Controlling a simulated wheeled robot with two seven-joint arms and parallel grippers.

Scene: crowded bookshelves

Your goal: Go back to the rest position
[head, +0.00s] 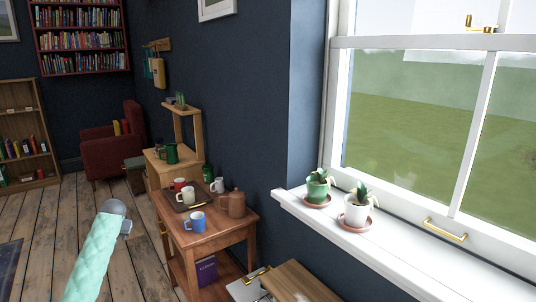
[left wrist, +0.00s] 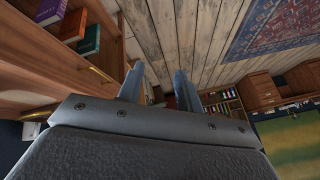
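My left arm, in a mint-green sleeve, comes in from the lower left of the head view. Its grey wrist end is in front of the wooden side table (head: 213,240), and its fingers cannot be made out there. In the left wrist view my left gripper (left wrist: 157,80) has its two fingers apart, with nothing held between them. Floorboards and distant furniture show beyond the fingers. My right gripper is in neither view.
The side table carries a tray with mugs, a blue mug (head: 195,221) and a brown teapot (head: 232,204). Two potted plants stand on the white windowsill (head: 400,258) at right. A red armchair (head: 105,150) and bookshelf (head: 24,130) are farther back. Bare floor (head: 70,205) lies left.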

